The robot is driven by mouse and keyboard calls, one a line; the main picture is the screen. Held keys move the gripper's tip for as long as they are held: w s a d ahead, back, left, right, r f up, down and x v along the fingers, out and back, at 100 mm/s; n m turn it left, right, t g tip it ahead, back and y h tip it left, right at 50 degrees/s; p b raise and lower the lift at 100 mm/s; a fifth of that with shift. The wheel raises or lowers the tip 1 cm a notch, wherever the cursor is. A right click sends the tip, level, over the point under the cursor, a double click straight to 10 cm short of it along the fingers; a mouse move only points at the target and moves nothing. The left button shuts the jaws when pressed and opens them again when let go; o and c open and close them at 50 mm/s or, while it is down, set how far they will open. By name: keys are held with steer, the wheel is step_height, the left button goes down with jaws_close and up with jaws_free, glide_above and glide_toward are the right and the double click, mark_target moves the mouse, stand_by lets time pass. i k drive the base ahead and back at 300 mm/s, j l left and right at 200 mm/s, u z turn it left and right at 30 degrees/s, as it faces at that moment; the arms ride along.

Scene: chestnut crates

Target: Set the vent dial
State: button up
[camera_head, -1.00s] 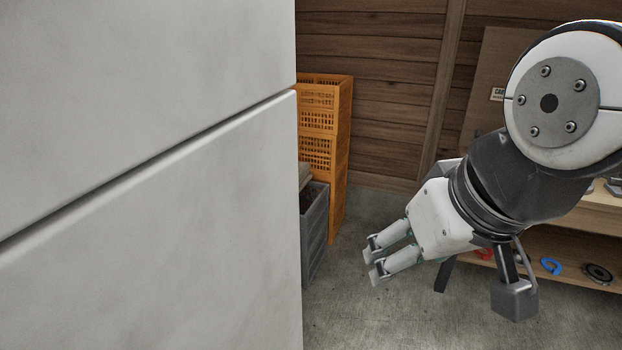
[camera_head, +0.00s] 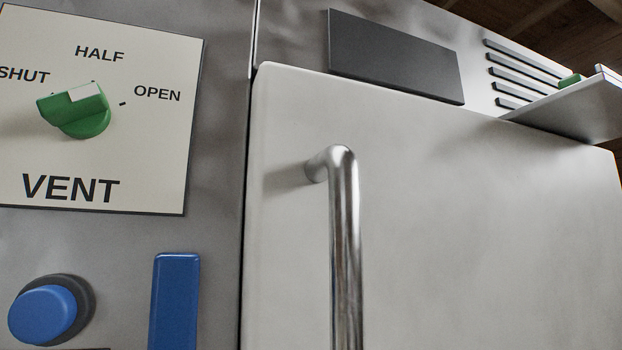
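The vent dial (camera_head: 80,112) is a green knob on a cream panel (camera_head: 150,145) marked VENT, at the upper left of the head view. The labels SHUT, HALF and OPEN run around it from left to right. My gripper is not in this view.
Below the panel are a round blue button (camera_head: 42,313) and an upright blue bar (camera_head: 175,300). To the right is a pale door with a projecting metal handle (camera_head: 345,240). A dark plate (camera_head: 395,57), vent slots (camera_head: 520,75) and a thin shelf (camera_head: 575,108) are above right.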

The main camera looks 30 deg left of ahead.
mark_target(83, 111)
steer(key=u, duration=2)
